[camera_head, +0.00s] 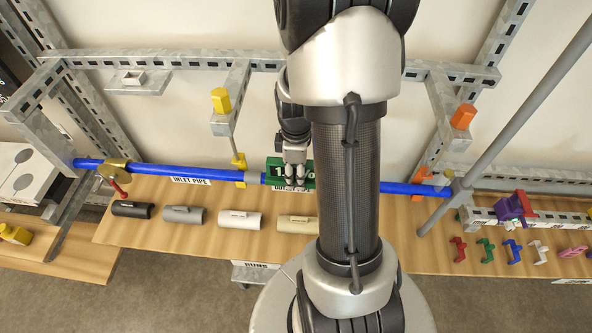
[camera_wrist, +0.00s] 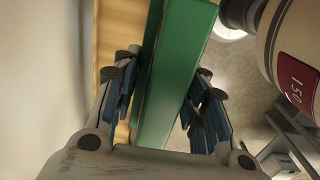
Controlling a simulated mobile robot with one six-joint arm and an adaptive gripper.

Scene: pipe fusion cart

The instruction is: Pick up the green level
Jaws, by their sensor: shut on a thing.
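The green level (camera_head: 272,170), a green block with white lettering, is at the blue pipe (camera_head: 350,185) near the middle of the head view, partly hidden by my gripper and arm. My gripper (camera_head: 295,168) reaches down onto it from above. In the wrist view the level (camera_wrist: 180,75) runs as a long green bar between the two fingers of my gripper (camera_wrist: 165,95), one on each side. The gripper is shut on the level. I cannot tell whether the level touches the pipe.
A wooden shelf (camera_head: 160,236) below the pipe carries a black cylinder (camera_head: 132,209), a grey cylinder (camera_head: 183,215) and paler ones. Yellow (camera_head: 221,100) and orange (camera_head: 463,116) knobs top the pipe supports. Small coloured clips and a purple-red part (camera_head: 512,207) are at right.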

